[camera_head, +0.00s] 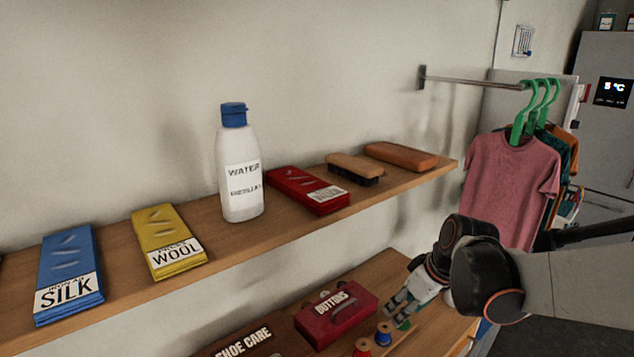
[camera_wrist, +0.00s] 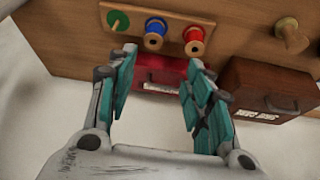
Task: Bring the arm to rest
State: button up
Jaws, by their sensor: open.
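My gripper (camera_head: 398,308) is at the lower right in the head view, over the right part of the lower shelf. In the wrist view my gripper (camera_wrist: 163,62) has its two teal-padded fingers spread apart, with nothing held between them. The red buttons box (camera_wrist: 158,70) shows beyond the gap between the fingers. My arm reaches in from the right edge of the head view, bent at a dark joint.
The lower shelf (camera_head: 432,333) holds the buttons box (camera_head: 335,316), a shoe care box (camera_head: 245,345) and red, blue (camera_head: 384,334) and green spools. Shirts (camera_head: 510,185) hang behind my arm.

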jog(key=s+a+r+m+t+h, duration=0.1)
jog(key=s+r+m, duration=0.2)
jog(key=s, duration=0.5)
jog(key=s+a+r+m+t+h, duration=0.1)
jog(key=s+r+m+t, duration=0.1)
jog(key=s, duration=0.7)
jog(key=shift+r+m+b, duration=0.35)
jog(key=shift+r+m, duration=0.15)
jog(key=shift+m, duration=0.1)
